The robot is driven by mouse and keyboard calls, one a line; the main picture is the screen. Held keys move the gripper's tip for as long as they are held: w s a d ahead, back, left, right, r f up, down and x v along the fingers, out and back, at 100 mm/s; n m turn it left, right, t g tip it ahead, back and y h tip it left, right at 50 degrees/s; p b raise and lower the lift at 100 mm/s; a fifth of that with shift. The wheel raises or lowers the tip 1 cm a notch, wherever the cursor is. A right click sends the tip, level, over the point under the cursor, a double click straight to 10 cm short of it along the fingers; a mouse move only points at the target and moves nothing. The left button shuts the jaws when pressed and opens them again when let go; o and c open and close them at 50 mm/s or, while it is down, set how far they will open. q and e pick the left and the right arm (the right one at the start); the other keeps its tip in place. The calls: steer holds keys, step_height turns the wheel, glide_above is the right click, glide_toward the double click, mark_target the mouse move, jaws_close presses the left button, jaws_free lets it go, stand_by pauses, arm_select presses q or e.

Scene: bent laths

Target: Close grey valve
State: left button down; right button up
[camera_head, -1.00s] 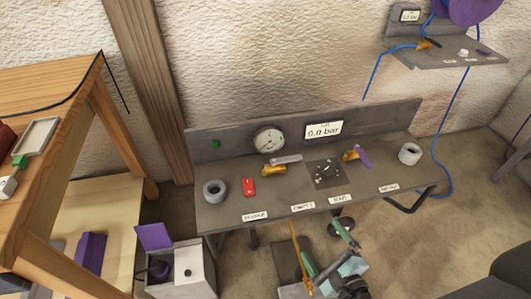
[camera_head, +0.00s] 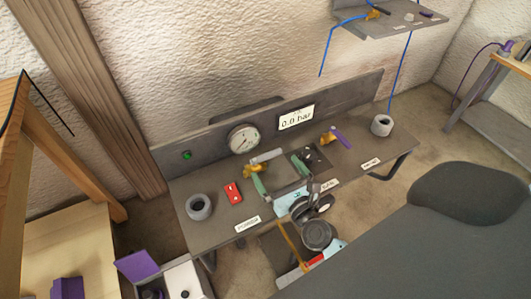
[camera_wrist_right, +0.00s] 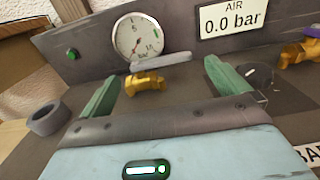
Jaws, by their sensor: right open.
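The grey valve has a brass body (camera_head: 252,171) and a grey lever (camera_head: 266,156) that lies roughly along the bench, in front of the round gauge. In the right wrist view the grey lever (camera_wrist_right: 162,62) sits above the brass body (camera_wrist_right: 146,83). My right gripper (camera_head: 279,174) is open, its green fingers spread wide just in front of the valve. In the wrist view the valve shows between the two fingertips (camera_wrist_right: 165,84), nearer the left one, with no clear contact. My left gripper is not in view.
The bench carries a gauge (camera_head: 243,138), a "0.0 bar" display (camera_head: 296,117), a purple-handled valve (camera_head: 338,135), a red device (camera_head: 233,192) and grey rings at left (camera_head: 199,207) and right (camera_head: 381,125). A back panel (camera_head: 350,98) stands behind. A wooden table is at left.

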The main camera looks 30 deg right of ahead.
mark_target(268, 158)
steer(key=w, duration=0.6)
steer(key=shift+w+d, duration=0.15)
steer(key=shift+w, duration=0.15)
steer(key=c, duration=1.2)
